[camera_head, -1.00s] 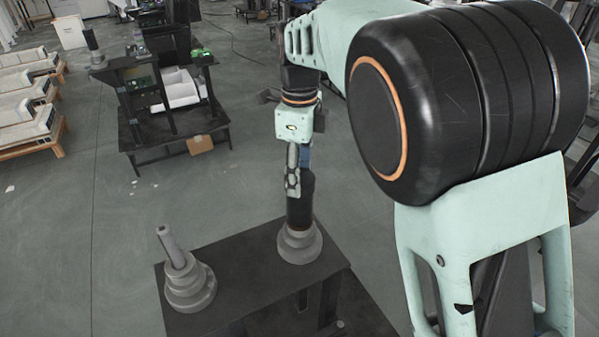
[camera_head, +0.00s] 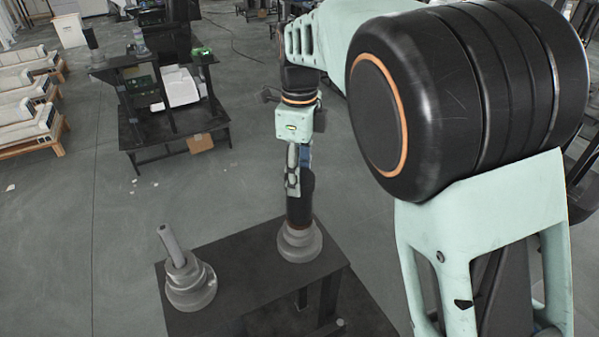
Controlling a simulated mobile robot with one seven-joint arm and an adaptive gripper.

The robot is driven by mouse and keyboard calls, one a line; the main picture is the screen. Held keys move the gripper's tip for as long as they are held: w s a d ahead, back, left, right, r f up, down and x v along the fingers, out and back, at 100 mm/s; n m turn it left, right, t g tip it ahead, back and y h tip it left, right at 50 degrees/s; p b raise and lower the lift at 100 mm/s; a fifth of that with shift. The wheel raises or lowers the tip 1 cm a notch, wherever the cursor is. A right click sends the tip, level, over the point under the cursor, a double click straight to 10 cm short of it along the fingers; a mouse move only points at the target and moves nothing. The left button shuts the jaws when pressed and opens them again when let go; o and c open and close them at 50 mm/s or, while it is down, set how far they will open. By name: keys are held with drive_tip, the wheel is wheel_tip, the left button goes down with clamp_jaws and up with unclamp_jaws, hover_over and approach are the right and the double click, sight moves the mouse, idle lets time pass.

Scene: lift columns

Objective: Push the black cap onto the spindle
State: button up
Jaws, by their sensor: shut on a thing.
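A black cylindrical cap (camera_head: 300,206) stands upright over a grey stepped base (camera_head: 300,244) near the back right of the dark table. The spindle under the cap is hidden. My gripper (camera_head: 297,186) comes down from above and is shut on the upper part of the cap. The cap's lower end meets the top of the grey base; I cannot tell how firmly it is seated. A second grey stepped base with a bare, slightly tilted spindle (camera_head: 171,246) stands at the table's left.
The dark table (camera_head: 242,262) has free room between the two bases. A black workbench (camera_head: 170,125) with boxes stands behind at the left. Pale stacked slabs on wooden pallets (camera_head: 28,110) lie at the far left. Open floor surrounds the table.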

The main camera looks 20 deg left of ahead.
drive_tip(key=shift+f, duration=0.15)
drive_tip(key=o, duration=1.8)
drive_tip(key=shift+c, duration=0.2)
drive_tip(key=shift+r, duration=0.3)
drive_tip(key=shift+r+p, duration=0.8)
drive_tip(key=shift+p, duration=0.15)
drive_tip(key=shift+r+p, duration=1.3)
drive_tip(key=shift+r, duration=1.2)
drive_tip(key=shift+c, duration=0.7)
